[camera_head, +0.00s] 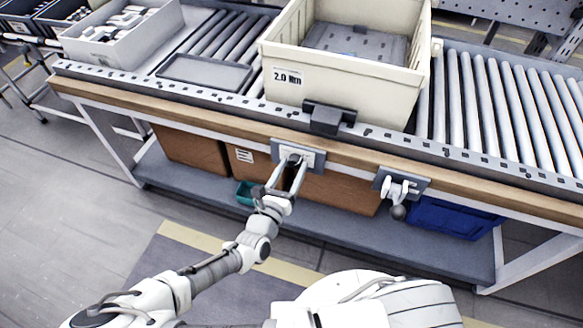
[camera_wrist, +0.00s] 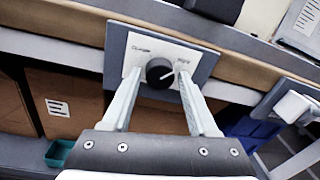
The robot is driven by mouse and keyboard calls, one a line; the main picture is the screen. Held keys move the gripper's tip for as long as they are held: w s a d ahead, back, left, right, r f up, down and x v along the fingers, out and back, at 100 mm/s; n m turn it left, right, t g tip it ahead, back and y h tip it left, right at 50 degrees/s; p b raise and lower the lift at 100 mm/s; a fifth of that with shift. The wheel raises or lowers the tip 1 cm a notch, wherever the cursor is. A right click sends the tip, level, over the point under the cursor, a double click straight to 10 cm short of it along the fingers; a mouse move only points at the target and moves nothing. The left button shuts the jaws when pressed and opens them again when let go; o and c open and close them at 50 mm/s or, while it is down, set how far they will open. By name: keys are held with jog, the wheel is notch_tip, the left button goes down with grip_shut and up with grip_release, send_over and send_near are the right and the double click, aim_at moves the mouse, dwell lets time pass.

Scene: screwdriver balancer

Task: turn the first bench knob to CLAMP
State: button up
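The first bench knob (camera_wrist: 160,72) is a round black dial on a white plate (camera_wrist: 190,57) with a grey backing, on the bench's front edge. Its white pointer line points to the right and slightly up, toward the right-hand label. The left label looks like CLAMP; the right one is too blurred to read surely. My gripper (camera_wrist: 159,77) has its two pale fingers spread, one on each side of the knob, with small gaps showing. In the head view my gripper (camera_head: 291,161) reaches the plate (camera_head: 314,158) and largely hides the knob.
A second fixture with a grey ball-ended lever (camera_head: 398,211) is to the right on the bench edge. Above are a cream bin (camera_head: 340,95) labelled 2.0 Nm and a dark clamp block (camera_head: 326,117). Brown boxes (camera_head: 335,190) and a blue crate (camera_head: 445,218) sit on the lower shelf.

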grip_shut()
jog(key=shift+r+p, duration=0.1)
jog(key=shift+p, duration=0.25)
jog(key=n+p, duration=0.2)
jog(key=n, duration=0.1)
jog(key=shift+d+r+p, duration=0.1)
jog(key=shift+p, duration=0.3)
jog(key=n+p, duration=0.2)
jog(key=n, duration=0.3)
jog(key=shift+n+p, duration=0.3)
jog(key=shift+p, duration=0.1)
jog(key=n, duration=0.2)
jog(key=n+p, duration=0.1)
jog(key=n, duration=0.1)
jog(key=shift+f+n+t, duration=0.2)
jog(key=shift+n+t, duration=0.1)
jog(key=shift+t, duration=0.1)
jog(key=shift+n+y, duration=0.3)
jog(key=shift+n, duration=2.4)
